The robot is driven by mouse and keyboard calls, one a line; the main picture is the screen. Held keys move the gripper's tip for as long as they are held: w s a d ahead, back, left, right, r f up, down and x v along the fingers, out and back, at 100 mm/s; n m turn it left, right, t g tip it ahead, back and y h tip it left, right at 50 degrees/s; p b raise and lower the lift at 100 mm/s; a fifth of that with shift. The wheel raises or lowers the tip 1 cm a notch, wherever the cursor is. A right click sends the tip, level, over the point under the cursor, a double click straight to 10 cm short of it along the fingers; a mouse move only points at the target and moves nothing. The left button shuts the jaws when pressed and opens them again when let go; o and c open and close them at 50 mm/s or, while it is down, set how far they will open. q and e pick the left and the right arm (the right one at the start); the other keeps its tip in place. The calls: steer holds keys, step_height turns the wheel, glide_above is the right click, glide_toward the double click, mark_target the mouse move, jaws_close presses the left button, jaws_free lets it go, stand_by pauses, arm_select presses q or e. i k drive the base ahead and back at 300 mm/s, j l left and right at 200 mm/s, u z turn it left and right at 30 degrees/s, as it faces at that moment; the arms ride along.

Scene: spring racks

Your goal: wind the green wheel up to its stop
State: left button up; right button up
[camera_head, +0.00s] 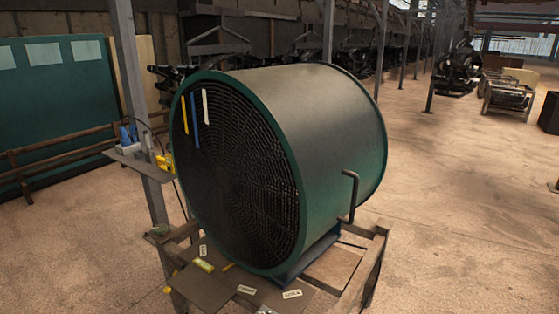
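I cannot make out a separate green wheel. The large drum-shaped fan (325,120) in the middle has a dark green rim and a round dark grille (235,170) facing front left. A yellow strip (185,115), a blue strip (195,122) and a white strip (205,106) show on the upper part of the grille. A bent dark handle (354,190) stands at the drum's lower right side. Neither of my grippers can be made out in this view.
The drum rests on a blue base (308,258) on a wooden frame (366,268). Small white tags (292,294) lie in front. A post (132,70) with a small shelf (128,157) stands at left. Open floor (455,220) lies to the right.

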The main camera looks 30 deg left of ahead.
mark_target(161, 229)
steer(key=u, duration=1.85)
steer(key=z, duration=0.45)
steer(key=i+j+z, duration=0.7)
steer(key=i+j, duration=0.15)
steer(key=j, duration=0.15)
